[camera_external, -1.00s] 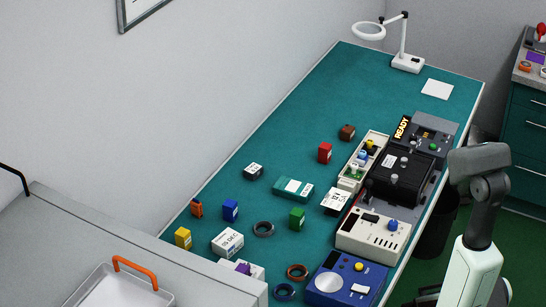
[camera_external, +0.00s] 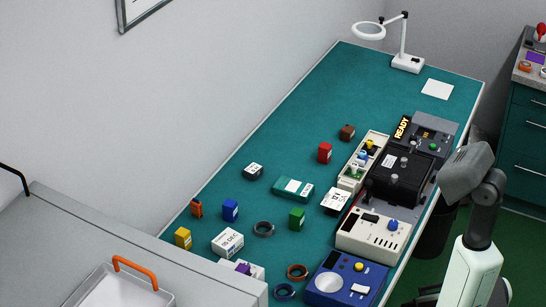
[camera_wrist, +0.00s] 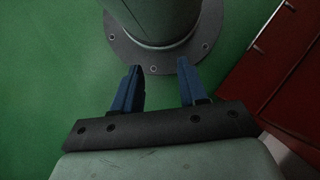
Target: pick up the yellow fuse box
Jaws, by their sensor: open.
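The yellow fuse box (camera_external: 183,237) stands on the teal bench mat at the near left, close to the wall side and beside the grey cabinet top. It is upright with a pale label on its front. My gripper shows in the wrist view (camera_wrist: 157,88) with its two blue fingers apart and nothing between them. In that view it points down at a green floor and a round bolted base plate, and no fuse box is visible there. In the external view my arm is at the right, beyond the bench's right edge, far from the yellow box; the fingers are hidden there.
A blue box (camera_external: 230,210), an orange item (camera_external: 196,208) and a white labelled box (camera_external: 227,242) stand near the yellow box. Green (camera_external: 297,219) and red (camera_external: 325,153) boxes are farther along. Instruments (camera_external: 373,235) line the right side. The bench's far half is mostly clear.

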